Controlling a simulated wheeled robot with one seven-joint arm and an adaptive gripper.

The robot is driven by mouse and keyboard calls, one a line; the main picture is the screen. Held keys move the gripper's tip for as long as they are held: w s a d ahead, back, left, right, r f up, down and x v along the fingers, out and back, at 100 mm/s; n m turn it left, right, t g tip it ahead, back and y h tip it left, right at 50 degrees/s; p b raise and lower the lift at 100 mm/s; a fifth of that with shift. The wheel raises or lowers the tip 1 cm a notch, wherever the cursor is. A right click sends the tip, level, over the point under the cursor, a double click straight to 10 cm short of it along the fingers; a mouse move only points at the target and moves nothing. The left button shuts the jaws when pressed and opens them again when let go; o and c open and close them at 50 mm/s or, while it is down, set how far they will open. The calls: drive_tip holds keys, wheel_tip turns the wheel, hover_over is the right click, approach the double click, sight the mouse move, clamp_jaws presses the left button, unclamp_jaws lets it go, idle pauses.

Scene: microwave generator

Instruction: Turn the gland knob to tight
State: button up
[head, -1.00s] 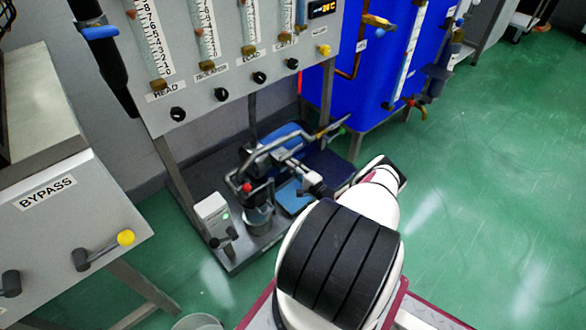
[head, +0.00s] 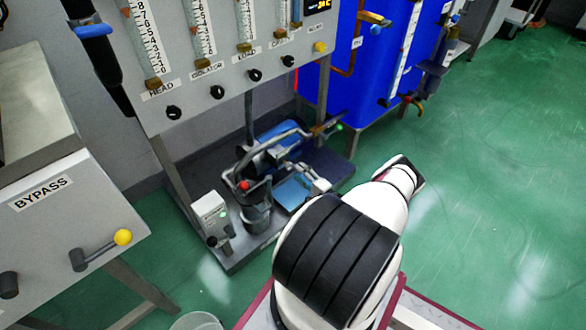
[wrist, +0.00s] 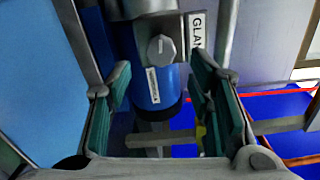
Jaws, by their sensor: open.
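The gland knob (wrist: 161,48) is a small grey knob with a pale pointer mark, on a grey housing above a blue cylinder, in the upper middle of the wrist view. A partly hidden white label (wrist: 195,35) reading "GLAN" is just right of it. My gripper (wrist: 160,70) is open. Its green-padded fingers stand to the left and right of the knob in the picture, with nothing between the pads; how far they are from the knob is unclear. In the head view the pump unit (head: 268,157) stands low under the panel, and the knob cannot be made out.
A grey gauge panel (head: 215,92) overhangs the pump unit. A blue tank (head: 345,80) stands behind on the right. Pipes, a white box (head: 211,212) and a grey pot (head: 256,213) crowd the skid. The green floor (head: 500,200) at right is clear.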

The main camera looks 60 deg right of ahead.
drive_tip(key=v, duration=0.5)
drive_tip(key=shift+s, duration=0.4)
